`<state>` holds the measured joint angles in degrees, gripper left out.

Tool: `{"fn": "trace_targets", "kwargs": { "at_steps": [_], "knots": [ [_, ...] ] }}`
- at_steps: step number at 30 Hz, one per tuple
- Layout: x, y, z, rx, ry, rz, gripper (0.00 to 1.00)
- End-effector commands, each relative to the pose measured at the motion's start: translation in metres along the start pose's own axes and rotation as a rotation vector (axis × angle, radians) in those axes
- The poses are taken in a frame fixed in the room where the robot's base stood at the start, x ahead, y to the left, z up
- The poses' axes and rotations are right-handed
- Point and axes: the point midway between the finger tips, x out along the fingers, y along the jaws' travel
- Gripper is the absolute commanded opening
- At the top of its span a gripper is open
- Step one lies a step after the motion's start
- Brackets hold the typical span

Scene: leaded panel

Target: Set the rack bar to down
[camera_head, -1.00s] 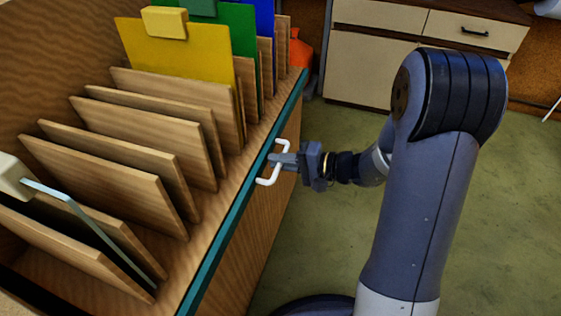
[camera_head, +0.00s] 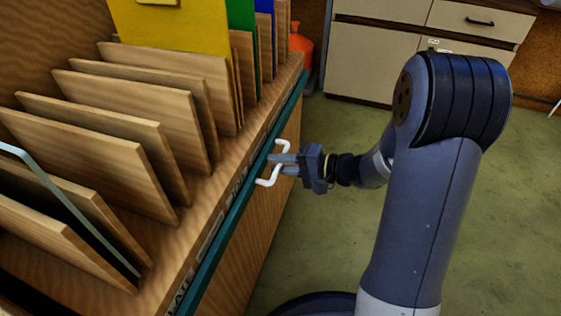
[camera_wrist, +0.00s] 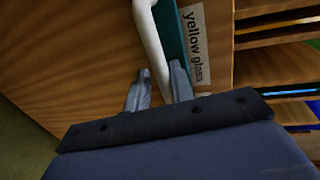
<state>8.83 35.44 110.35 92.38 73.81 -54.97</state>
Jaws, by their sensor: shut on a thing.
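The rack bar (camera_head: 225,225) is a long teal bar along the front edge of the wooden rack. It also shows in the wrist view (camera_wrist: 170,40). A white U-shaped handle (camera_head: 265,182) sticks out from it, and its white rod crosses the wrist view (camera_wrist: 149,35). My gripper (camera_head: 276,160) is shut on this handle in the head view. In the wrist view my fingers (camera_wrist: 161,78) lie on either side of the rod. The bar sits below a strip of labels on the rack's front edge.
The rack holds several upright wooden dividers (camera_head: 85,150) and yellow (camera_head: 175,45), green and blue sheets. A clear pane edge (camera_head: 70,210) stands at the lower left. A label reading "yellow glass" (camera_wrist: 194,45) is beside the bar. Cream drawers (camera_head: 385,60) stand behind open green floor.

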Motion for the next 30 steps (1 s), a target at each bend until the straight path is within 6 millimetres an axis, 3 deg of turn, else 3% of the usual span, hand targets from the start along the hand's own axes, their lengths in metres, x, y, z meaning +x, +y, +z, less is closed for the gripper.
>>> {"fn": "trace_targets", "kwargs": {
  "at_steps": [8, 13, 24, 30],
  "knots": [
    [0.0, 0.001, 0.001, 0.002, -0.002, 0.002, 0.17],
    [-0.01, 0.0, 0.0, 0.002, 0.001, 0.001, 0.17],
    [-0.075, -0.002, -0.001, 0.001, 0.006, -0.001, 0.17],
    [-0.099, -0.001, -0.001, 0.0, 0.003, -0.001, 0.17]
  ]
}}
